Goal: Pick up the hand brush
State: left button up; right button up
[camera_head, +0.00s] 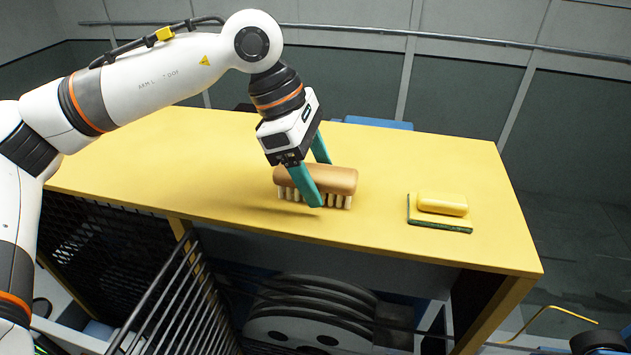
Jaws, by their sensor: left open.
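The hand brush (338,180) has a tan wooden block and pale bristles pointing down. It sits upright on the yellow table top, left of the sponge. My left gripper (322,182) is open over the brush, its teal fingers pointing down. One finger is in front of the brush's near side and the other is at its far side, partly hidden behind the block. My right gripper is not clearly in view.
The yellow table (225,155) has a yellow sponge (442,204) on a green pad (440,226) to the right of the brush. Clear table surface lies between them. A dark railing (176,295) and large grey discs (312,315) are below the table's front edge.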

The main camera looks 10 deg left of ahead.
aim_at(315, 170)
pick_arm(q)
jog(key=shift+f+b, duration=0.15)
jog(key=shift+b, duration=0.15)
dwell(0.4)
jog(key=c, duration=1.1)
jog(key=shift+r+p, duration=0.35)
jog(key=shift+p, duration=0.15)
jog(key=shift+w+r, duration=0.1)
jog(key=shift+r, duration=0.1)
notch_tip(315, 170, up, 9)
jog(key=b, duration=0.4)
jog(key=shift+d+f, duration=0.1)
jog(key=shift+r, duration=0.35)
